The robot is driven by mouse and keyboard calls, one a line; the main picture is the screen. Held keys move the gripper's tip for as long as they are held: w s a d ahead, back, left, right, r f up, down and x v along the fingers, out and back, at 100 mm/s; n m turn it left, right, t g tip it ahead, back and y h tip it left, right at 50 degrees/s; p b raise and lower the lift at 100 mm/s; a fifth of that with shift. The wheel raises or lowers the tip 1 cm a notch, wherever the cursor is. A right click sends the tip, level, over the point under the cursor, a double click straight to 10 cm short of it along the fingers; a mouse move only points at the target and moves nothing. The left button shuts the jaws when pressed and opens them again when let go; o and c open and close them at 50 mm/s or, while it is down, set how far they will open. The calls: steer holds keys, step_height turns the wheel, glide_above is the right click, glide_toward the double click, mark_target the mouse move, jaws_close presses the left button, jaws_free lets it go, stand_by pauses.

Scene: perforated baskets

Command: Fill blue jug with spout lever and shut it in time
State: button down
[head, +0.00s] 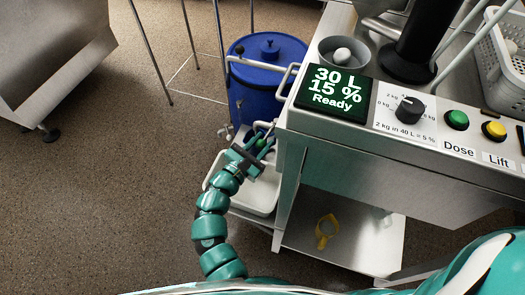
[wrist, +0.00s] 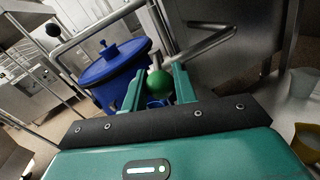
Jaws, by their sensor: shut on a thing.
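My gripper (head: 258,147) reaches to the side of the steel machine, below the blue drum's level. In the wrist view its two fingers (wrist: 160,84) are shut around a green ball knob (wrist: 158,85), which appears to be the spout lever's end. A small blue piece (wrist: 155,103) shows just below the knob, likely the blue jug; the gripper hides most of it. The spout's outlet and any liquid level in the jug cannot be seen.
A blue lidded drum (head: 266,95) stands behind the gripper, with pipe rails beside it. A white tray (head: 258,192) lies under the gripper. The machine's display (head: 335,92) reads 30 L, 15 %, Ready. A yellow jug (head: 327,231) stands on the lower shelf.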

steer(key=shift+w+f+m+g+h+b, duration=0.15)
steer(key=shift+m+g+h+b, duration=0.2)
steer(key=shift+b, duration=0.85)
steer(key=shift+s+f+m+g+h+b, duration=0.2)
steer(key=shift+h+b, duration=0.25)
steer(key=shift+b, duration=0.7)
steer(key=m+g+h+b, duration=0.1)
steer(key=b, duration=0.1)
steer(key=w+a+m+g+h+b, duration=0.1)
steer(key=b, duration=0.2)
steer(key=shift+r, duration=0.15)
steer(key=shift+w+a+r+g+b, duration=0.15)
steer(key=shift+g+b, duration=0.1)
steer(key=shift+b, duration=0.3)
steer(key=c, duration=1.1)
jaws_free()
